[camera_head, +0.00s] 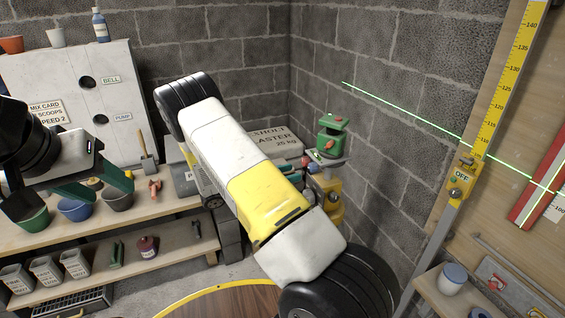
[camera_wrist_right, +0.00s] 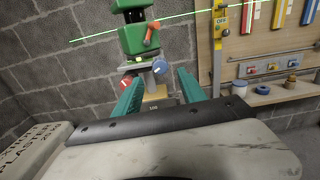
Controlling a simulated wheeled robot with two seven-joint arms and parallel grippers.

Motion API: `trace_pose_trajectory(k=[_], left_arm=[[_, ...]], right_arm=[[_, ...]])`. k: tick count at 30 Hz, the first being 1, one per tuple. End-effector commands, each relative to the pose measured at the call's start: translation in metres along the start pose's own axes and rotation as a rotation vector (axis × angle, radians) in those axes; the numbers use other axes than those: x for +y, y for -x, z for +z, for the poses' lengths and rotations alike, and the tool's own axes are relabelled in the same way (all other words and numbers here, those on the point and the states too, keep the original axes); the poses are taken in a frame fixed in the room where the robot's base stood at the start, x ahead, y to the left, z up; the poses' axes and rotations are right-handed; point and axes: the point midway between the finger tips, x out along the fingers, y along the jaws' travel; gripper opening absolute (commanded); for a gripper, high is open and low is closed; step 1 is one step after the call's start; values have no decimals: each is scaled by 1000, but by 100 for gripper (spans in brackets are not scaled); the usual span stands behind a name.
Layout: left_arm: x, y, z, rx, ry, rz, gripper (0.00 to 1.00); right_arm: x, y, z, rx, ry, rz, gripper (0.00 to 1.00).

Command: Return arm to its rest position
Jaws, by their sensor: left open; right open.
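My left gripper (camera_head: 113,195) comes in from the left in the head view. Its teal fingers are apart and empty, over the bench in front of the bowls. My right arm (camera_head: 262,190), white and yellow with black joints, stretches across the middle of the head view. It hides most of its own gripper there. In the right wrist view, the right gripper (camera_wrist_right: 160,76) has its two teal fingers spread with nothing held. Beyond the fingers stands a green laser device (camera_wrist_right: 136,40) on a yellow stand; it also shows in the head view (camera_head: 331,138).
A plaster bag (camera_head: 270,145) lies near the wall corner. The bench (camera_head: 170,198) carries bowls, a trowel and tools. A white panel (camera_head: 75,75) stands behind it. A round wooden top (camera_head: 225,302) is below my right arm. A yellow scale (camera_head: 490,110) stands at right.

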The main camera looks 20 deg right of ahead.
Motion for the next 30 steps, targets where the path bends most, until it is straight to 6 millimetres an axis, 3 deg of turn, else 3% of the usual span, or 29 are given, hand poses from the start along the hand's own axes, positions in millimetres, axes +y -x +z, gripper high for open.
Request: trace_pose_trajectory(k=[6,17,24,30], left_arm=[[0,0,0,0,0,0,52],[0,0,0,0,0,0,52],[0,0,0,0,0,0,52],[0,0,0,0,0,0,52]], right_arm=[[0,11,0,0,-1,-1,48],[-8,7,8,47,-33,-36,48],[-58,-1,43,350,-249,-252,48],[-106,13,72,643,-481,-447,48]])
